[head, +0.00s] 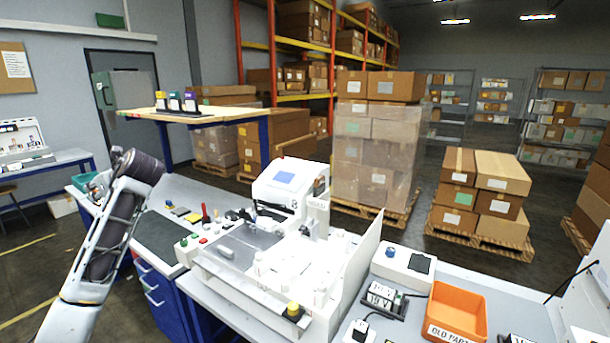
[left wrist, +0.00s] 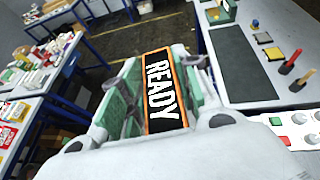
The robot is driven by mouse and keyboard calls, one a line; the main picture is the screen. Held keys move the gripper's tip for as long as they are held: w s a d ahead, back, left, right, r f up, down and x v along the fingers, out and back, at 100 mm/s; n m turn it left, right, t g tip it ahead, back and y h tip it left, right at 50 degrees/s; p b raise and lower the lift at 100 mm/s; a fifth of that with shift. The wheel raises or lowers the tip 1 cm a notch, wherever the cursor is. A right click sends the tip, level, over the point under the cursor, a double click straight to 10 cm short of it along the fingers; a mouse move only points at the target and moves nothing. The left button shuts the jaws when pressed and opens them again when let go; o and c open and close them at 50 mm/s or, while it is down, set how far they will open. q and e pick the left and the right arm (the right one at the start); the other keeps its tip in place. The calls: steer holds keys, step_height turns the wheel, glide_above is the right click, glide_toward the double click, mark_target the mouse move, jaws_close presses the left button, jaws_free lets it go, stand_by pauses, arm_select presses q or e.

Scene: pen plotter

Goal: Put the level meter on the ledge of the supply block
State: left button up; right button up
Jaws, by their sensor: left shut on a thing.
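My left gripper (head: 117,156) is at the left end of the near bench, mostly hidden behind my dark wrist in the head view. In the left wrist view my left gripper (left wrist: 160,80) is shut. A black panel with an orange border and the word READY (left wrist: 163,92) shows between its fingers; I take it for the face of the level meter. The rest of the held thing is hard to make out. The white plotter (head: 275,265) stands on the bench to the right, away from the gripper. I cannot tell which part is the supply block. My right gripper is not in view.
A dark mat (head: 168,238) lies between the gripper and the plotter, with small coloured pads and red-handled tools beyond it. A teal bin (head: 84,183) sits at the bench's left end. An orange bin (head: 455,308) and a white button box (head: 403,266) stand right of the plotter.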

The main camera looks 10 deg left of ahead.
arm_select(q)
steer(key=w+d+f+m+t+h, duration=0.25)
steer(key=d+f+m+t, duration=0.2)
steer(key=d+f, duration=0.55)
steer(key=w+d+f+m+t+h, duration=0.2)
steer(key=d+f+m+t+h, duration=0.25)
steer(key=d+f, duration=0.55)
steer(key=s+d+f+m+h, duration=0.2)
steer(key=s+d+f, duration=0.2)
steer(key=d+f, duration=0.2)
steer(key=s+d+f+m+t+h, duration=0.1)
steer(key=s+d+f+m+h, duration=0.1)
steer(key=d+f, duration=0.4)
steer(key=s+d+f+m+h, duration=0.2)
steer(key=s+d+f, duration=0.3)
steer(key=d, duration=0.6)
steer(key=shift+s+d+f, duration=0.3)
steer(key=shift+d+f, duration=0.1)
steer(key=shift+f, duration=0.5)
steer(key=shift+f, duration=0.1)
steer(key=f, duration=0.1)
steer(key=s+f, duration=0.1)
steer(key=f, duration=0.3)
steer(key=shift+s+f, duration=0.25)
